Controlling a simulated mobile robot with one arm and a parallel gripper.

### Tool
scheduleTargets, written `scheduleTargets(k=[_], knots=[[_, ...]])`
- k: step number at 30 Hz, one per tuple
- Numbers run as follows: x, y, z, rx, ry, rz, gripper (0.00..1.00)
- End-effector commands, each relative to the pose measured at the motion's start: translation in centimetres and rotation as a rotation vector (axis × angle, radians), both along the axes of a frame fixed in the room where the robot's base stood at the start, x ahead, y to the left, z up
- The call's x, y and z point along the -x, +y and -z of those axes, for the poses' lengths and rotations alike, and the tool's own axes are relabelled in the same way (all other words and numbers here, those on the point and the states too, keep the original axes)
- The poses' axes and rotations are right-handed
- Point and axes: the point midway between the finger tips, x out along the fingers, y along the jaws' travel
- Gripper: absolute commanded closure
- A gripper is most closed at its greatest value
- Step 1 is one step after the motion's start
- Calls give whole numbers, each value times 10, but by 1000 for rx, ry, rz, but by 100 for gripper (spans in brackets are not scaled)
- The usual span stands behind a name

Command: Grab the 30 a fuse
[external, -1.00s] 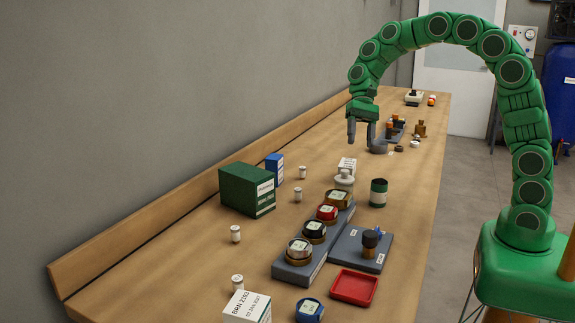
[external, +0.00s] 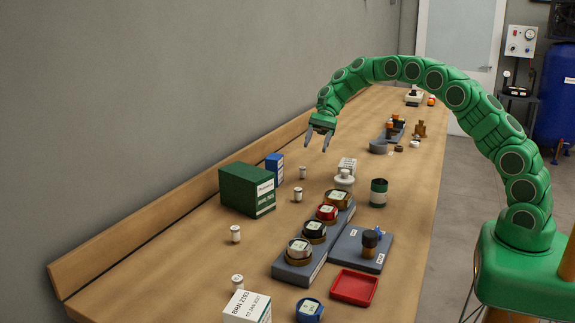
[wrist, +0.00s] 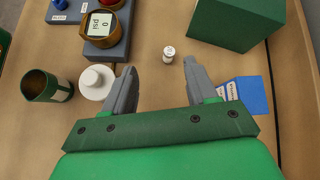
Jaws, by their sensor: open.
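Several small white cylinders with printed bands, which look like fuses, stand upright on the bench. I cannot read which is 30 A.
A white jar (external: 344,180), a green cup (external: 378,193) and a grey gauge block (external: 318,250) stand to the right. A red tray (external: 354,287) lies in front.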

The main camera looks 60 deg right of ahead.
Motion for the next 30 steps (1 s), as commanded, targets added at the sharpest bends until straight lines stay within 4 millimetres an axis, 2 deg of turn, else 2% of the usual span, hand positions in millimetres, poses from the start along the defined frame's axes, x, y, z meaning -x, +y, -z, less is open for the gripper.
scheduleTargets(k=[1,6,15,22,30], knots=[[-7,-6,9,-15,11,16,43],[-26,-26,26,-62,42,71,43],[-53,-61,59,-145,92,154,43],[-67,-88,88,-208,129,212,43],[-74,-115,116,-270,166,261,43]])
